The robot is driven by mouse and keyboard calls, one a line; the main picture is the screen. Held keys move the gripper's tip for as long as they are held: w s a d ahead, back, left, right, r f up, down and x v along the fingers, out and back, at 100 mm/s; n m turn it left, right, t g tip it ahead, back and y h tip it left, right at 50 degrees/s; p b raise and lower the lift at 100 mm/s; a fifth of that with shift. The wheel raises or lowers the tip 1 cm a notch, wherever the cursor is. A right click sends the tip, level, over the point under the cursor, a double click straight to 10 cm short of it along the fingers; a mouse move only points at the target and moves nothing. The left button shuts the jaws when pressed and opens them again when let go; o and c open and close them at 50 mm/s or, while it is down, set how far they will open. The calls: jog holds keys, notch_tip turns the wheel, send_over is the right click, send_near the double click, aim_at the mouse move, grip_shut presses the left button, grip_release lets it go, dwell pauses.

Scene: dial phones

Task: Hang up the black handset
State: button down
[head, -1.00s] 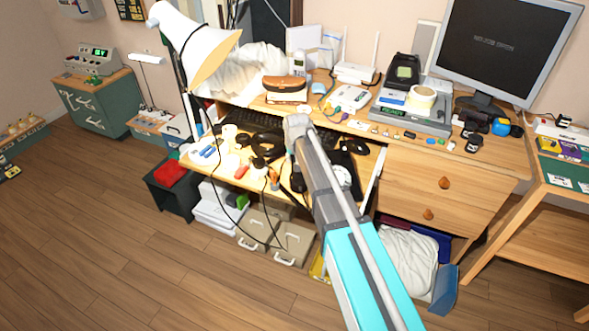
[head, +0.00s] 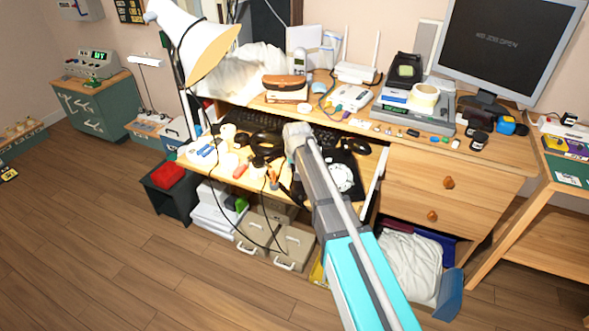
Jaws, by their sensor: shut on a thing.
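The black dial phone (head: 355,167) sits in the open drawer, right of my arm, and its pale round dial (head: 340,178) faces up. My arm reaches up from the bottom of the head view and ends over the drawer. My gripper (head: 295,165) is at its far end, shut, left of the phone; my wrist and arm largely hide the fingers. A dark shape by the fingers (head: 297,190) appears to be the black handset, but its outline is mostly hidden. A curved black item (head: 367,146) lies behind the phone; I cannot tell what it is.
The drawer (head: 225,175) is cluttered with white, black and orange small things. A thin black cord (head: 268,225) hangs over its front. A white lamp (head: 200,45) overhangs the left. The wooden floor in front is clear.

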jog(key=shift+f, duration=0.15)
jog(key=shift+c, duration=1.5)
grip_release()
jog(key=p+v, duration=1.3)
jog(key=shift+r, duration=0.4)
